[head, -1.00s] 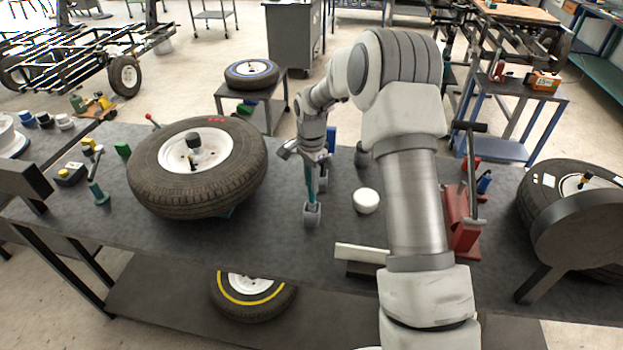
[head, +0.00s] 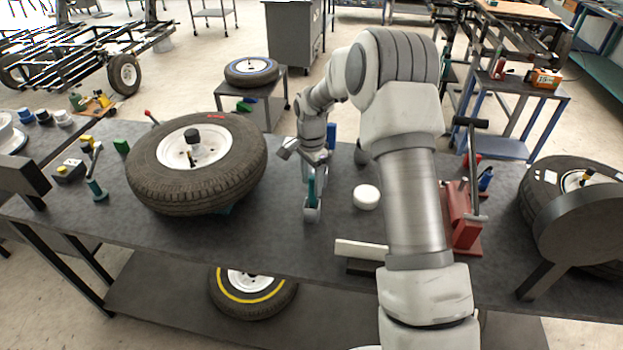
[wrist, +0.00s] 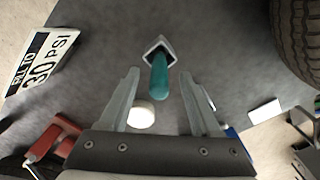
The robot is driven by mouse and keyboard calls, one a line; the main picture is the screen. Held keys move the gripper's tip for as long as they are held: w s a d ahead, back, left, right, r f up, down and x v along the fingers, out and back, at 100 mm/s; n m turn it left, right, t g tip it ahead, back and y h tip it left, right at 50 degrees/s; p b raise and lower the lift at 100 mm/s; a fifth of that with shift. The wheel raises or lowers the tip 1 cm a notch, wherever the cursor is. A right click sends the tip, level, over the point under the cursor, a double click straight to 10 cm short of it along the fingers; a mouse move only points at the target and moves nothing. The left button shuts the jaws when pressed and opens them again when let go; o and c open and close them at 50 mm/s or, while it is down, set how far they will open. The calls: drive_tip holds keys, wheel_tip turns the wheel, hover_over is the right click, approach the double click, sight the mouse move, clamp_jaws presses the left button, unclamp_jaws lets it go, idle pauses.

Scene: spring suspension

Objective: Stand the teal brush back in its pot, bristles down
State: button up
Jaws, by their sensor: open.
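The teal brush (head: 311,190) stands in a small grey pot (head: 312,214) on the dark workbench. Its teal end points up, and its lower end is hidden inside the pot. In the wrist view the brush (wrist: 159,78) leans towards the camera from the square-mouthed pot (wrist: 158,46). My gripper (wrist: 160,76) is open, with one finger on each side of the brush in that picture. A gap shows between the brush and each finger. In the head view my gripper (head: 312,178) is directly over the pot, around the brush's upper part.
A large tyre (head: 170,195) lies on the bench to the left. A round white object (head: 366,197) sits right of the pot. A red stand (head: 463,220) and a white block (head: 361,250) are farther right. Bare bench (head: 270,235) shows in front of the pot.

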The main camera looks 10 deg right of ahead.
wheel_tip(320, 180, up, 17)
drive_tip(key=shift+r+b, duration=0.2)
drive_tip(key=shift+b, duration=0.2)
idle(0.7)
